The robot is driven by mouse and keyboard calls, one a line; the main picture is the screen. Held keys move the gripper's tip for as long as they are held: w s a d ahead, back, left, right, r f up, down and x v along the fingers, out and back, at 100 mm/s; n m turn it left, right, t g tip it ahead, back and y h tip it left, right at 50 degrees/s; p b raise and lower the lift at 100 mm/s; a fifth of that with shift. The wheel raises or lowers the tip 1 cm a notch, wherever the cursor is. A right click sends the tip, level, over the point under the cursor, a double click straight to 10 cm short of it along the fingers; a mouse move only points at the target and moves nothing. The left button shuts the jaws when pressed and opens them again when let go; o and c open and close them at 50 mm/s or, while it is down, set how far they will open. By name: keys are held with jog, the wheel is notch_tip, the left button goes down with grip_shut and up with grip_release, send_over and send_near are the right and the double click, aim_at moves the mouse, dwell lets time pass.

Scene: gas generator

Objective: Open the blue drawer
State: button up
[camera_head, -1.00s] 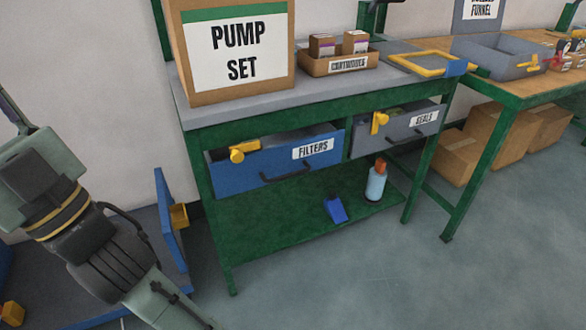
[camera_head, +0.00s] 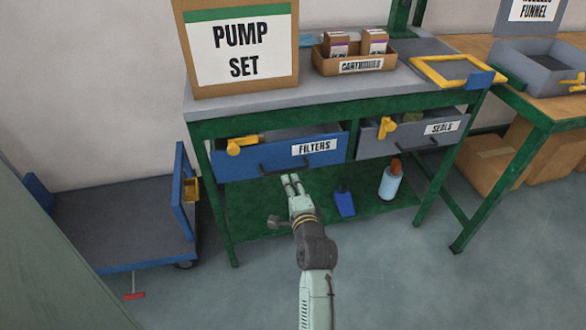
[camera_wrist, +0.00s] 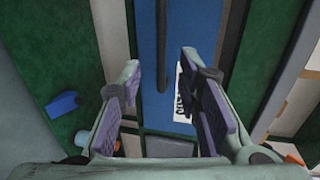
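The blue drawer (camera_head: 240,168), labelled FILTERS, is on the left under the green bench's top. A strip of its inside shows above its front. Its black bar handle (camera_head: 285,166) is on the front, and a yellow latch piece (camera_head: 241,145) is at the top left. My gripper (camera_head: 291,179) is in front of the drawer, with its fingertips by the handle. In the wrist view, the blue front (camera_wrist: 149,100) lies beyond the open fingers (camera_wrist: 160,68). The handle (camera_wrist: 162,45) shows between them, with no clear contact. The label is partly hidden by one finger.
A grey SEALS drawer (camera_head: 410,132) is to the right. A blue cart (camera_head: 110,225) stands at left. A spray bottle (camera_head: 390,182) and a blue object (camera_head: 343,203) are on the green lower shelf (camera_head: 255,215).

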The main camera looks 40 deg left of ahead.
aim_at(285, 171)
jog(key=p+x, duration=0.1)
jog(key=x, duration=0.8)
jog(key=shift+w+r, duration=0.1)
jog(key=shift+c, duration=0.2)
grip_shut()
dwell(0.4)
